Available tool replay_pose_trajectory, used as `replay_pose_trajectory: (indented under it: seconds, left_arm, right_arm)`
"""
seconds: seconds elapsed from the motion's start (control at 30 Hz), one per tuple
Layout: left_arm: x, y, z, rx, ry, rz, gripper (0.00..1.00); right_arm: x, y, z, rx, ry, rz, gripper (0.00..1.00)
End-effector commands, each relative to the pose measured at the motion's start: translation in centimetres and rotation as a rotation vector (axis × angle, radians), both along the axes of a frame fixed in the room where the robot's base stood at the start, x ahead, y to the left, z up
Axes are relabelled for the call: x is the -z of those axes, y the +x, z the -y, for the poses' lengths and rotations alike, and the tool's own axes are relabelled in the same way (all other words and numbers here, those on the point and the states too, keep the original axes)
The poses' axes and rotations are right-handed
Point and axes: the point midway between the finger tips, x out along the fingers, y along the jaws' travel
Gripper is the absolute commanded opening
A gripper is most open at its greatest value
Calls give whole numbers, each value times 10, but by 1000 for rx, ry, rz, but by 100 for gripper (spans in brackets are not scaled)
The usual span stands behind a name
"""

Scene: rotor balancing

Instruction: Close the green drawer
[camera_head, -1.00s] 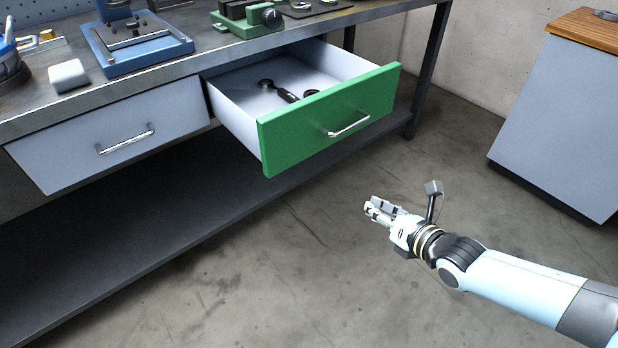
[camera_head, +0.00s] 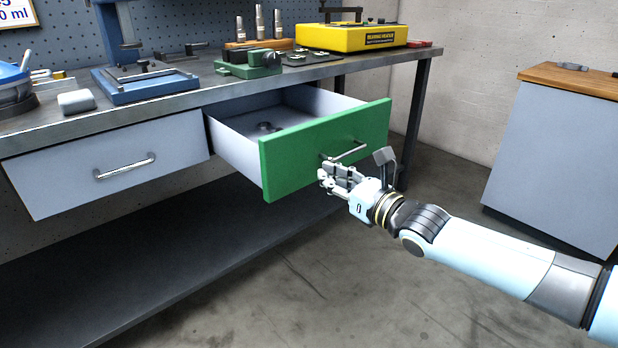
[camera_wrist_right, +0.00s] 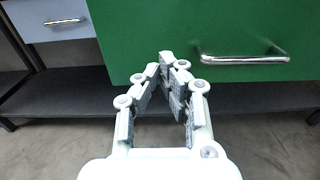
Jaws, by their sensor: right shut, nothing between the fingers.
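The green drawer (camera_head: 290,157) stands pulled out from under the workbench, with its inside showing from above. A small dark part lies in it. Its metal bar handle (camera_head: 347,152) is on the green front; the handle also shows at the upper right in the right wrist view (camera_wrist_right: 244,59). My right gripper (camera_head: 325,178) is shut and empty, close to the green front just below the handle. In the right wrist view its fingertips (camera_wrist_right: 167,62) point at the lower part of the front, left of the handle. I cannot tell whether they touch it. My left gripper is not in view.
A closed grey drawer (camera_head: 110,160) is to the left. The bench top (camera_head: 190,98) carries a blue fixture (camera_head: 147,86), a green vise (camera_head: 247,66) and a yellow case (camera_head: 345,37). A grey cabinet (camera_head: 555,160) stands at the right. The floor in front is clear.

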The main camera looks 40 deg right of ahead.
Motion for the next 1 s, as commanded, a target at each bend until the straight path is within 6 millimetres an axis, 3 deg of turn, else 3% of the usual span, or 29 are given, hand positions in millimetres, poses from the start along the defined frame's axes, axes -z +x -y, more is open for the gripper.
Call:
replay_pose_trajectory:
  seconds: [0.03,0.1,0.3,1.0]
  left_arm:
    - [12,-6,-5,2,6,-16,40]
    - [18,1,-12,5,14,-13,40]
    - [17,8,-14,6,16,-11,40]
    - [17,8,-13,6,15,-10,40]
  right_arm:
    - [7,12,-1,-1,-1,1,0]
    - [7,26,-2,1,0,0,0]
    - [0,51,-3,3,1,1,0]
    - [1,63,-5,0,0,0,0]
